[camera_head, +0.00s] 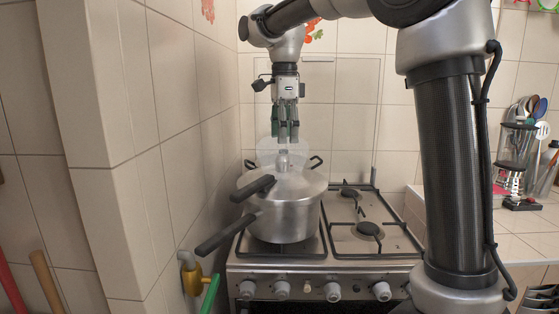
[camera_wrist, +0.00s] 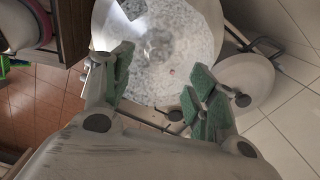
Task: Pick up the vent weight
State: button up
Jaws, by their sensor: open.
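A silver pressure cooker (camera_head: 290,217) with a long black handle stands on the left front of the stove. The vent weight (camera_head: 283,160) is a small metal piece standing upright on top of its lid. My gripper (camera_head: 288,134) points down just above the vent weight, apart from it. In the wrist view, the green-padded fingers of my gripper (camera_wrist: 158,88) are spread, with nothing held between them. A pale speckled round surface (camera_wrist: 165,70) lies beyond the fingers there. I cannot make out the vent weight clearly in that view.
The gas stove (camera_head: 370,240) has bare burners to the right of the cooker. A tiled wall (camera_head: 190,120) stands close on the left. A clear utensil holder (camera_head: 515,150) stands on the tiled counter at right. A yellow gas tap (camera_head: 192,278) is at lower left.

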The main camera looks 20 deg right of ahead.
aim_at(281, 155)
jog(key=f, duration=0.5)
jog(key=a+f, duration=0.1)
jog(key=f, duration=0.1)
jog(key=shift+s+f, duration=0.2)
jog(key=shift+s, duration=0.1)
jog(key=c, duration=1.2)
